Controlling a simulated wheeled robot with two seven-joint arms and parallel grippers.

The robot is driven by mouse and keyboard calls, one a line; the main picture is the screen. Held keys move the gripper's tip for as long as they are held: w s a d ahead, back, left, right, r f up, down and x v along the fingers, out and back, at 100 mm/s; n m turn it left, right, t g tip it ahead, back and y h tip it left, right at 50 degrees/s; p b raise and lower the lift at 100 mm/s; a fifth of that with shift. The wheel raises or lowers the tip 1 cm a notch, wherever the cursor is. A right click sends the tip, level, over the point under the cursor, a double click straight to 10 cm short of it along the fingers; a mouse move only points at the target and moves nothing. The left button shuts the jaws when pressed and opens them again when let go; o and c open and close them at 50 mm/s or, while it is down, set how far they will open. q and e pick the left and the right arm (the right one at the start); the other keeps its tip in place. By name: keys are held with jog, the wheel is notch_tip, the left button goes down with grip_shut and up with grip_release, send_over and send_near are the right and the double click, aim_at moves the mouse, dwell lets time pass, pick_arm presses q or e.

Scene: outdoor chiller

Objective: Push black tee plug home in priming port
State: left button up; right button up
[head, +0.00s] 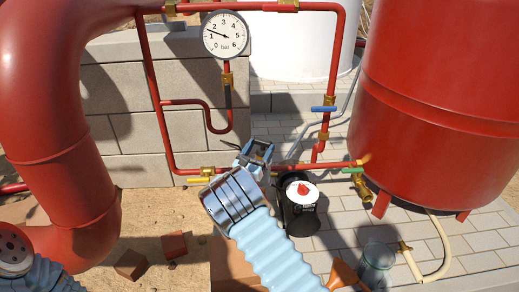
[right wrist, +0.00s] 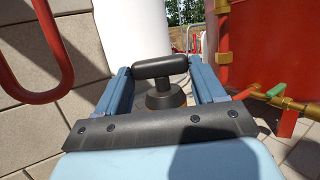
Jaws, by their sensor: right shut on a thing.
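The black tee plug (right wrist: 160,67) shows in the right wrist view, its crossbar lying across between the two blue fingers of my right gripper (right wrist: 163,82). Its round, wider lower part sits below the bar. My right gripper (head: 259,151) is shut on the plug, in the middle of the head view, in front of the low red pipe. The plug is hard to make out there. I cannot pick out the priming port in either view, nor tell whether the plug touches it. My left gripper's fingers do not show.
A black canister (head: 301,218) with a white top and red knob stands just right of my right wrist. A red tank (head: 440,90) is at right, a thick red pipe (head: 60,150) at left. An orange funnel (head: 343,273) and glass jar (head: 376,262) are lower right.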

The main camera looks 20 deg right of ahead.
aim_at(260, 156)
jog(key=o, duration=1.6)
notch_tip(260, 156, up, 7)
jog(key=p, duration=0.4)
jog(key=shift+p, duration=0.4)
